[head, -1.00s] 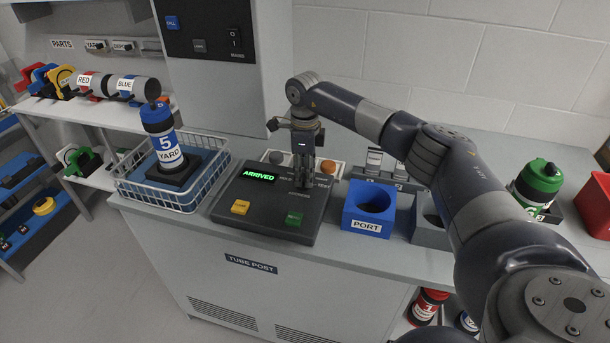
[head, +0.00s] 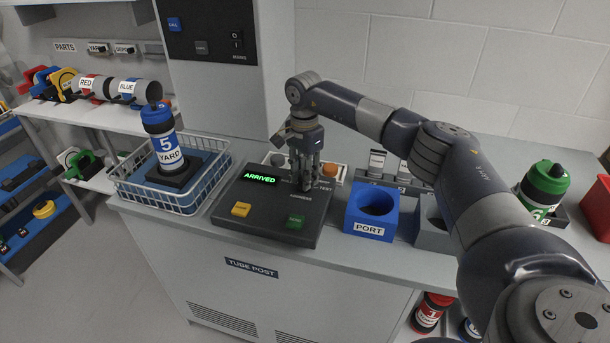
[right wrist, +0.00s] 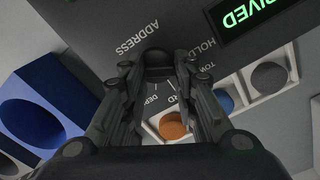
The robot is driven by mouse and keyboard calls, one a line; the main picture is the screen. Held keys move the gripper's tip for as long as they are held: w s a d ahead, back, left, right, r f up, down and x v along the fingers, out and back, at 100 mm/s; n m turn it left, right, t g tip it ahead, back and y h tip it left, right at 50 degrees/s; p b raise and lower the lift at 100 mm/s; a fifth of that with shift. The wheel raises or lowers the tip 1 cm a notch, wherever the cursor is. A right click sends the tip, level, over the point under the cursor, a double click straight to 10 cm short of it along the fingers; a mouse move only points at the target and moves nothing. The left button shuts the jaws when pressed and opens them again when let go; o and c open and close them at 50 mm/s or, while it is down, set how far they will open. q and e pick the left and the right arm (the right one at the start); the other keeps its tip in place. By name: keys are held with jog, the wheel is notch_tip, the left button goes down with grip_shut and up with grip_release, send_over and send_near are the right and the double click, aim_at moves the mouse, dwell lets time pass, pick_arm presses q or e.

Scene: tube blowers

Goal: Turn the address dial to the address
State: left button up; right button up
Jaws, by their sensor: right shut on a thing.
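The dark control panel (head: 262,229) sits on the counter, with a green display (head: 259,178) reading ARRIVED. My right gripper (head: 304,186) points down over the right part of the panel, at the address dial. In the right wrist view the black address dial (right wrist: 157,62) lies between the fingertips, and my right gripper (right wrist: 158,75) is shut on it. ADDRESS is printed beside the dial, and parts of other labels show around it. The fingers cover much of the dial, so its setting cannot be read. My left gripper is not in view.
A yellow button (head: 241,209) and a green button (head: 295,221) are at the panel's front. A white wire basket (head: 196,199) holding a blue 5 YARD carrier (head: 166,145) stands left. A blue PORT block (head: 369,216) stands right. An orange button (right wrist: 173,127) is close to the fingers.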

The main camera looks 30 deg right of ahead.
jog(key=shift+w+n, duration=0.1)
jog(key=shift+n, duration=0.9)
jog(key=shift+r, duration=0.1)
jog(key=o, duration=1)
jog(key=shift+o, duration=0.2)
notch_tip(320, 180, up, 12)
